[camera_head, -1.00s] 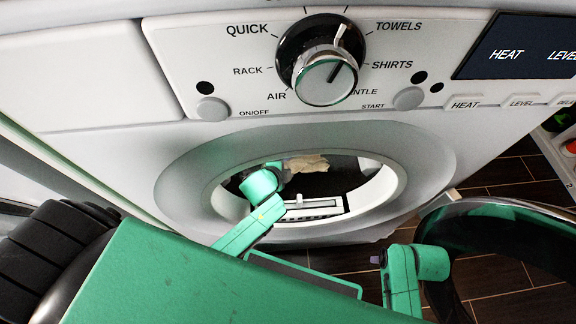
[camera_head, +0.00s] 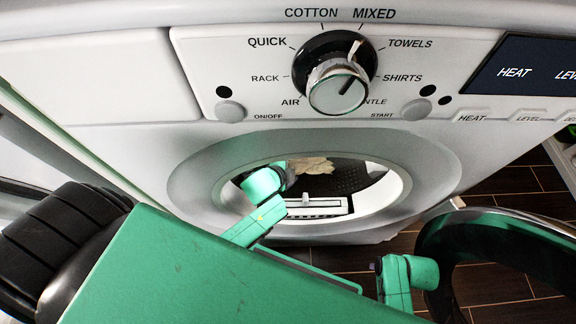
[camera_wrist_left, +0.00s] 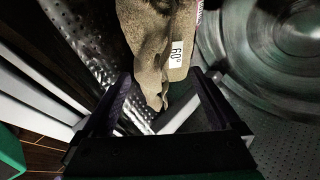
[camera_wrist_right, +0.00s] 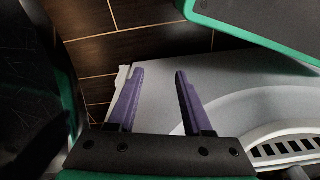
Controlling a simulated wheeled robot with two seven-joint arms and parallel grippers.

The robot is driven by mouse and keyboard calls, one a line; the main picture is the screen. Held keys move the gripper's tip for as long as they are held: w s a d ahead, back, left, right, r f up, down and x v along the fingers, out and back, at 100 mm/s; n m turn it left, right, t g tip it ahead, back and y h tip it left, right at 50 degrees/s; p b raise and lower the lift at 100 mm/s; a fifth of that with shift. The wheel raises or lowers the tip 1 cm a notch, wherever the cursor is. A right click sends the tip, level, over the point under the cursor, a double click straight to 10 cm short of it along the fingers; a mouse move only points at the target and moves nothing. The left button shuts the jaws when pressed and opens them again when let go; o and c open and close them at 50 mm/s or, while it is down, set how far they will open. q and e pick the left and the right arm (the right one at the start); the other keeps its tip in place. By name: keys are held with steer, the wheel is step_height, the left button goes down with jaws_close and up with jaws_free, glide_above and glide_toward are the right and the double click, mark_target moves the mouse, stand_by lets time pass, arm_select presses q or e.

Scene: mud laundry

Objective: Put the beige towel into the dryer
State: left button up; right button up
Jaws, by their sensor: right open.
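The beige towel (camera_head: 311,165) is crumpled inside the dryer drum, seen through the round opening of the white dryer (camera_head: 190,185). In the left wrist view the towel (camera_wrist_left: 150,45), with a white "60°" label, hangs down, and its lower end shows between the finger lines of my left gripper (camera_wrist_left: 160,88). That gripper is open in the drum, its fingers apart from the towel's sides. In the head view my left arm reaches into the opening and its fingers are hidden. My right gripper (camera_wrist_right: 152,82) is open and empty by the dryer's front.
The dryer's dark round door (camera_head: 490,232) stands open at the right. A dial (camera_head: 337,85) and buttons are above the opening. A light slotted vent strip (camera_head: 318,207) lies at the opening's lower edge. Dark tiled floor (camera_head: 500,285) shows at the lower right.

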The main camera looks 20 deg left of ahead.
arm_select(q)
steer(key=p+v, duration=0.1)
steer(key=v, duration=0.3)
steer(key=shift+s+r, duration=0.2)
arm_select(e)
steer(key=f, duration=0.1)
steer(key=s+f, duration=0.1)
steer(key=s+d+f, duration=0.1)
steer(key=f, duration=0.1)
steer(key=shift+d, duration=0.1)
steer(key=shift+s+r, duration=0.1)
